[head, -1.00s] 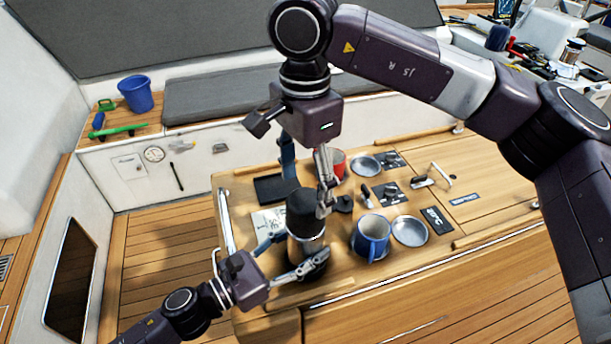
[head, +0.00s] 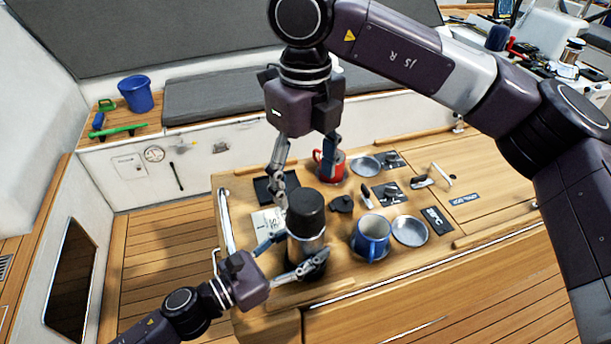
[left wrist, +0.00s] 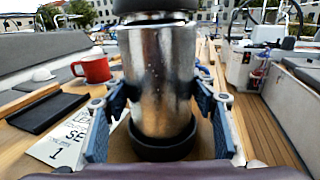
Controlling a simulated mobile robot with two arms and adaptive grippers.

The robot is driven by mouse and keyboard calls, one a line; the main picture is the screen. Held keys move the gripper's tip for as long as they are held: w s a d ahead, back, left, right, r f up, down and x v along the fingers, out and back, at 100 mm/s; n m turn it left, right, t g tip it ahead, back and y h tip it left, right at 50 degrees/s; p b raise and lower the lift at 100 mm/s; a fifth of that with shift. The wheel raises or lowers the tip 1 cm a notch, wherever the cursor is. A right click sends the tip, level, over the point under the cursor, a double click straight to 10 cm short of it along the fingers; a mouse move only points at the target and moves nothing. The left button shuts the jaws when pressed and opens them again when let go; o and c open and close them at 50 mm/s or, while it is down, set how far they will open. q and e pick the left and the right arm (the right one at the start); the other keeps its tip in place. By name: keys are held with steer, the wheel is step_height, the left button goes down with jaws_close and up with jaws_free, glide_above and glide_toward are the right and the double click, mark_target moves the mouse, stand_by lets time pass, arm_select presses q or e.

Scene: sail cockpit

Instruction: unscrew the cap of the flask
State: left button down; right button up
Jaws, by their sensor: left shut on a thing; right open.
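The flask (head: 306,243) stands upright near the front left of the cockpit table, a steel body with a dark base. Its black cap (head: 305,207) is on top. My left gripper (head: 294,257) is shut around the flask body; the left wrist view shows its fingers on both sides of the steel body (left wrist: 158,75). My right gripper (head: 303,172) is above and just behind the cap, fingers spread and pointing down, one to the left of the cap and one toward the red mug. It holds nothing.
A red mug (head: 329,165) stands behind the flask, also seen in the left wrist view (left wrist: 92,69). A blue mug (head: 371,238) and a metal plate (head: 409,231) are to the right. A dark tray (head: 268,189) and a printed card (head: 268,221) lie to the left.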

mark_target(305, 199)
steer(key=shift+f, duration=4)
steer(key=c, duration=1.2)
steer(key=n, duration=0.4)
steer(key=shift+n, duration=0.4)
steer(key=n, duration=0.4)
steer(key=shift+r, duration=0.2)
steer(key=shift+r, duration=0.95)
steer(key=shift+r, duration=0.1)
